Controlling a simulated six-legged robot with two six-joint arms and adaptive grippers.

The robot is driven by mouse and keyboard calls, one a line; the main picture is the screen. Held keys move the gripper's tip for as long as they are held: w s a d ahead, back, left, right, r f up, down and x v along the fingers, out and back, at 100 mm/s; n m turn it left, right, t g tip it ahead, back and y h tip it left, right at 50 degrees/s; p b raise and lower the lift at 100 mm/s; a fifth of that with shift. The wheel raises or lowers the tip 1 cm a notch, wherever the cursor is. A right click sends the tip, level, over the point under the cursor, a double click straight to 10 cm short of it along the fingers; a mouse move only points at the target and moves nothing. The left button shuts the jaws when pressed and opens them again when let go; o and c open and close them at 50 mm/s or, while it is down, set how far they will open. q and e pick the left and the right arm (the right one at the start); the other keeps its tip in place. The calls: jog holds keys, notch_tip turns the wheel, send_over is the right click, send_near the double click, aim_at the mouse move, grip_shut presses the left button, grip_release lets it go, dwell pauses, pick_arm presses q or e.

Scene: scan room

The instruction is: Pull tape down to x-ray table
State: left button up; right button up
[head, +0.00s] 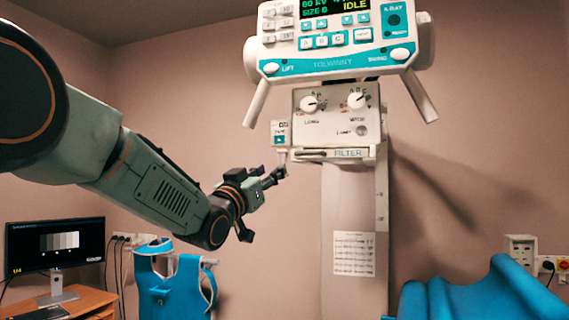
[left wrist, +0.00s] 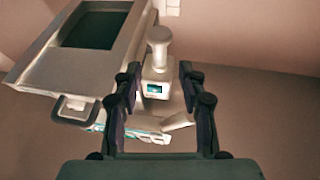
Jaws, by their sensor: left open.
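The tape housing (head: 280,133), a small pale box with a teal label, is on the left side of the x-ray tube head. A short pale pull piece (head: 282,157) hangs below it. My left gripper (head: 264,203) is open, its upper finger close to the pull piece. In the left wrist view the housing (left wrist: 156,91) and a pale knob-ended piece (left wrist: 158,48) show between the spread fingers of the left gripper (left wrist: 158,76). I cannot tell if a finger touches it. The x-ray table is not clearly identifiable. My right gripper is not in view.
The control panel (head: 335,40) and filter slot (head: 348,153) sit on the tube head, before its column (head: 352,215). A blue padded object (head: 480,300) is at lower right. A blue apron (head: 185,285) hangs at lower left, near a monitor (head: 55,245) on a desk.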

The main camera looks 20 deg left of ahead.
aim_at(280, 163)
pick_arm(q)
jog(key=p+x, duration=0.2)
jog(key=x, duration=0.4)
jog(key=shift+p, duration=0.3)
jog(key=shift+w+d+r, duration=0.15)
jog(key=shift+w+d, duration=0.05)
jog(key=shift+w, duration=0.5)
jog(key=shift+s, duration=0.15)
jog(key=shift+a, duration=0.1)
jog(key=shift+c, duration=0.2)
jog(key=c, duration=0.4)
grip_shut()
